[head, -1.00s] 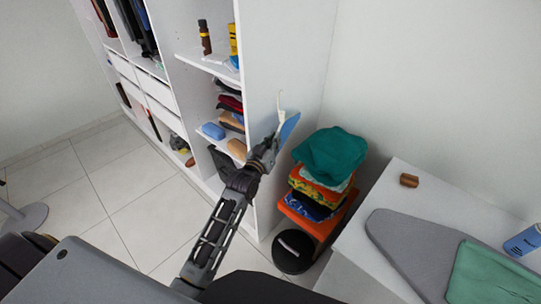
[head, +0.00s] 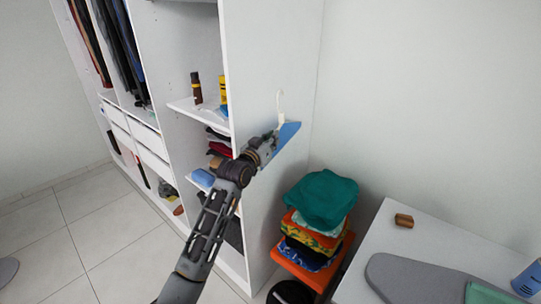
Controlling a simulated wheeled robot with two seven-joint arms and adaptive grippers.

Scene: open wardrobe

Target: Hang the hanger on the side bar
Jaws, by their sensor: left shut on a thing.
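The hanger has a pale hook (head: 280,106) pointing up and a flat blue part (head: 287,134) below it. My left gripper (head: 270,143) is shut on it and holds it up in front of the wardrobe's white side panel (head: 263,60), near the panel's right edge. The fingertips are small and partly hidden by the wrist and the blue part. I cannot make out a side bar on the panel. I cannot tell whether the hook touches anything. My right gripper is not in view.
The open wardrobe's shelves (head: 198,112) hold bottles and folded clothes. A stack of folded clothes topped by a green one (head: 322,198) stands on an orange stool (head: 304,268) below right. A white table (head: 428,232) with an ironing board (head: 415,278) is at right.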

